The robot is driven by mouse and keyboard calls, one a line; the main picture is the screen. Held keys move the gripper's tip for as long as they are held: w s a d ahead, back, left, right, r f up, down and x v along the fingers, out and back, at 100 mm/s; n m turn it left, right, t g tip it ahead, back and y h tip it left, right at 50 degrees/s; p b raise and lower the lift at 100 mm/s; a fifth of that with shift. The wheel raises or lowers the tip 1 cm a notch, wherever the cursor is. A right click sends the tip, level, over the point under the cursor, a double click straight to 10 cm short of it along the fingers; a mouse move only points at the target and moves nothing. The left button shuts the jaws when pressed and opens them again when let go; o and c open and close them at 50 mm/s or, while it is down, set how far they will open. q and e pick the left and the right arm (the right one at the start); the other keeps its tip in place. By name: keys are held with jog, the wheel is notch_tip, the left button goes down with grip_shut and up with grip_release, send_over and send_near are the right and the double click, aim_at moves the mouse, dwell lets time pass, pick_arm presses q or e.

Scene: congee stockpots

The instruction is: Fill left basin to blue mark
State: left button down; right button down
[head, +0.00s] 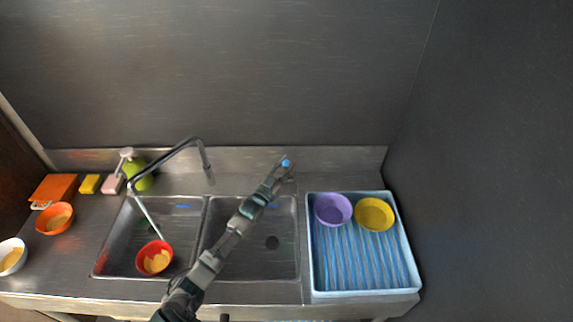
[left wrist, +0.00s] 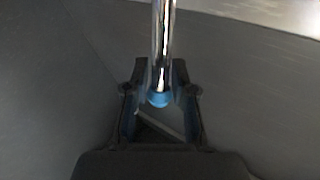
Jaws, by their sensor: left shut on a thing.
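My left gripper (head: 280,170) is behind the right basin, shut on the faucet lever. The chrome lever (left wrist: 163,45) with its blue tip (left wrist: 158,99) lies between the fingers in the left wrist view. The faucet spout (head: 165,158) reaches over the left basin (head: 120,240). A pale stream falls from it towards a red bowl (head: 168,262) with yellowish pieces in that basin. A blue mark (head: 183,206) is on the left basin's back wall. I cannot make out a water level there. My right gripper is not in view.
The right basin (head: 288,255) is crossed by my left arm. A blue rack tray (head: 362,278) holds a purple bowl (head: 333,209) and a yellow bowl (head: 374,214). Left counter holds an orange bowl (head: 54,219), a white bowl (head: 12,256), sponges and a green bottle (head: 142,178).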

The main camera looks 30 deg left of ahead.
pick_arm(q)
jog(key=c, duration=1.1)
grip_release()
jog(key=shift+c, duration=0.2)
jog(key=shift+s+f, duration=0.2)
jog(key=shift+s, duration=0.2)
jog(key=v, duration=1.1)
jog(key=shift+s, duration=0.2)
jog(key=shift+a+r, duration=0.1)
